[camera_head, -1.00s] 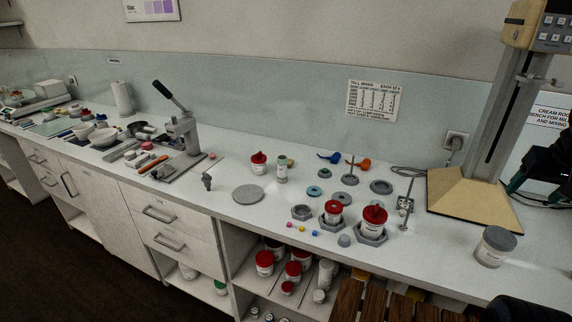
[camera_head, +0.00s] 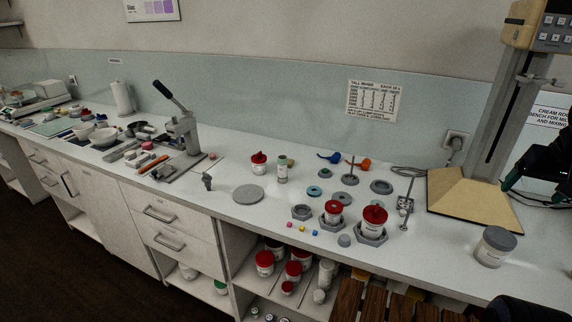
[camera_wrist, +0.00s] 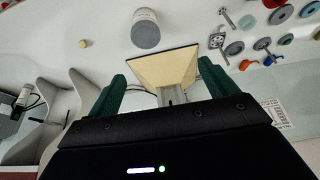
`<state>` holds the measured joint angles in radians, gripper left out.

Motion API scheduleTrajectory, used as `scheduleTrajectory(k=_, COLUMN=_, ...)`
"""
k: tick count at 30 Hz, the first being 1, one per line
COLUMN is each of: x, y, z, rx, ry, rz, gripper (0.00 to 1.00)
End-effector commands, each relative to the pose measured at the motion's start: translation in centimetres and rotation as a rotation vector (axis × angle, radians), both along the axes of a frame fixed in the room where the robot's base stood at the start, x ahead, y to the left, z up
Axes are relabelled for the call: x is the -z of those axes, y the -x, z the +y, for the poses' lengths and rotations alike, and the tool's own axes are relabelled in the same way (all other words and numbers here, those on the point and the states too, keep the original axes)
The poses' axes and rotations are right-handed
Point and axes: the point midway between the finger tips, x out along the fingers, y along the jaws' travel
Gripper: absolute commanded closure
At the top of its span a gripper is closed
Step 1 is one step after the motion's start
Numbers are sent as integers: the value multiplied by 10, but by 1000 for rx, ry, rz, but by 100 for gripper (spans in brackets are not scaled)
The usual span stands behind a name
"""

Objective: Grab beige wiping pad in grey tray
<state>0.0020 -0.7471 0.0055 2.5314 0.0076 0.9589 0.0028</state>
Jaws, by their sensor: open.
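My gripper (camera_wrist: 161,84) is open and empty in the wrist view, with its two green fingers spread wide apart. In the head view my gripper (camera_head: 508,180) shows only partly at the right edge, beside the stand and above the worktop. A low grey tray (camera_head: 172,171) appears to lie on the worktop at the left, in front of the lever press, with small items in and around it. I cannot pick out the beige wiping pad for certain at this size. My gripper is far from that tray, at the other end of the bench.
A tall stand with a beige base (camera_head: 468,207) is close to my gripper. A grey-lidded jar (camera_head: 494,246) stands near the front edge. Red-lidded jars (camera_head: 374,219) and grey discs crowd the middle. The lever press (camera_head: 184,132) rises behind the tray area.

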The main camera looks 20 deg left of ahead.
Motion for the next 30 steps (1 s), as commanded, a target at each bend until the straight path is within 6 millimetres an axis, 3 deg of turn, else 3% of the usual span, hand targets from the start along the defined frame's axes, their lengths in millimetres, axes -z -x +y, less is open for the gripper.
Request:
scheduleTrajectory(k=5, x=-9, y=-26, z=17, rx=16, ry=-46, rz=31, gripper=15)
scheduleTrajectory(k=11, x=-20, y=-71, z=51, rx=55, ry=-132, rz=90, gripper=15)
scheduleTrajectory(k=20, x=-24, y=-140, z=113, rx=116, ry=-263, rz=196, gripper=15)
scheduleTrajectory(k=30, x=-11, y=-213, z=195, rx=196, ry=-405, rz=341, gripper=15)
